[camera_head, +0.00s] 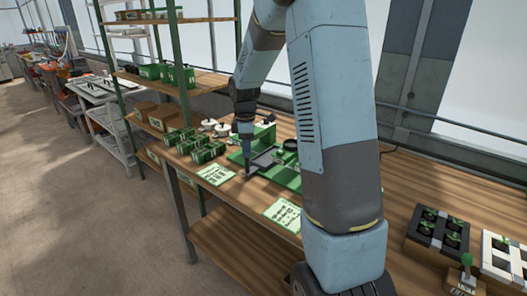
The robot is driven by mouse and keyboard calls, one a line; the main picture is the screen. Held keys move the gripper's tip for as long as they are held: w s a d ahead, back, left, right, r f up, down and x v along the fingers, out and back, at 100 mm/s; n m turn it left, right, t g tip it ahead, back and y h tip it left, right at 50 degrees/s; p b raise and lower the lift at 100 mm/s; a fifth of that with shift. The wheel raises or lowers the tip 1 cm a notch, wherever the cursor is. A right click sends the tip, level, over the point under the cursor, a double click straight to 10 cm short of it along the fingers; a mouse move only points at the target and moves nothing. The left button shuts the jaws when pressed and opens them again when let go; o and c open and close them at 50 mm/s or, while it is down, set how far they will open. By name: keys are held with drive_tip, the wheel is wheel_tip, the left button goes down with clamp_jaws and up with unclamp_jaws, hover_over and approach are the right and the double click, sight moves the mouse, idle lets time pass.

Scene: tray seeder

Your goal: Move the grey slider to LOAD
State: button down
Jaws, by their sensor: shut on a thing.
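The green tray seeder (285,178) stands on the wooden bench, partly hidden behind my arm. The fingertips are small in this view and the exact contact is hard to make out. The LOAD mark cannot be read from here. My arm hides the seeder's right part.
Green-printed cards (216,174) lie at the bench's front edge. Several small green boxes (205,153) stand left of the seeder. The bench between is mostly clear.

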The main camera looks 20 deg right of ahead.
drive_tip(key=shift+w, duration=0.15)
drive_tip(key=c, duration=0.9)
unclamp_jaws()
wheel_tip(320, 180, up, 14)
drive_tip(key=shift+f, duration=0.15)
